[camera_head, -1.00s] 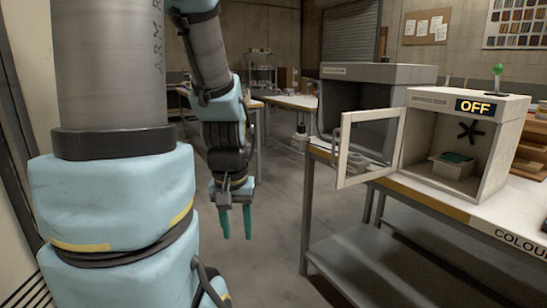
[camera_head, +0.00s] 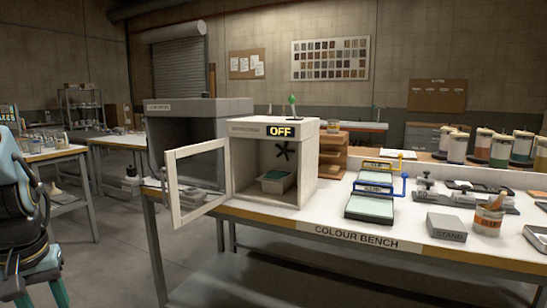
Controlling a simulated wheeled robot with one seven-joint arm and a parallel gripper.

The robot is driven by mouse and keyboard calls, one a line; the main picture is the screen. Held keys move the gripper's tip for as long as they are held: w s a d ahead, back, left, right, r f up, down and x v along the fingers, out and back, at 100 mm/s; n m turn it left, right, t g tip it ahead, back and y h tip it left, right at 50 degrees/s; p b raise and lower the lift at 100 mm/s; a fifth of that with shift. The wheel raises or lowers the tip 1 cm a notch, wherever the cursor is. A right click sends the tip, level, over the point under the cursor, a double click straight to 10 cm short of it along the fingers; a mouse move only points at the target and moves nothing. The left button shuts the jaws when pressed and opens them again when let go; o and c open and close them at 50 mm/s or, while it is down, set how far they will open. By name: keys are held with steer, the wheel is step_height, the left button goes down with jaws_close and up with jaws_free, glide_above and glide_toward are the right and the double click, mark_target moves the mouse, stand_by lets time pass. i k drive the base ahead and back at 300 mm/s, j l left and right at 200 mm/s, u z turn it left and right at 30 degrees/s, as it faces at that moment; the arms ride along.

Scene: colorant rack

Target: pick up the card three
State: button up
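My gripper (camera_head: 43,296) is at the bottom left, cut off by the frame edge. Its two teal fingertips are apart with nothing visible between them. It hangs left of the colour bench (camera_head: 330,224), well away from the things on it. I cannot pick out a card marked three; any numbers are too small to read. A flat panel with a pale green face (camera_head: 370,208) lies near the bench front, with a blue-handled frame (camera_head: 376,189) just behind it. A tray with a green surface (camera_head: 277,183) sits inside the open white cabinet (camera_head: 243,183).
The cabinet's glazed door (camera_head: 196,180) swings out left past the bench edge. Its sign reads OFF. A grey STAND block (camera_head: 446,228), a cup (camera_head: 488,219) and several paint jars (camera_head: 500,150) are on the right. Open floor lies between the bench and the left table (camera_head: 50,153).

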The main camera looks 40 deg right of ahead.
mark_target(276, 176)
steer(key=k+l+u, duration=0.1)
steer(key=l, duration=0.3)
steer(key=k+l+u, duration=0.15)
steer(key=l, duration=0.25)
steer(key=l+u, duration=0.1)
steer(key=l, duration=0.3)
steer(key=k+l+u, duration=0.15)
steer(key=l, duration=0.25)
steer(key=k+l+u, duration=0.1)
steer(key=l, duration=0.25)
steer(key=k, duration=0.1)
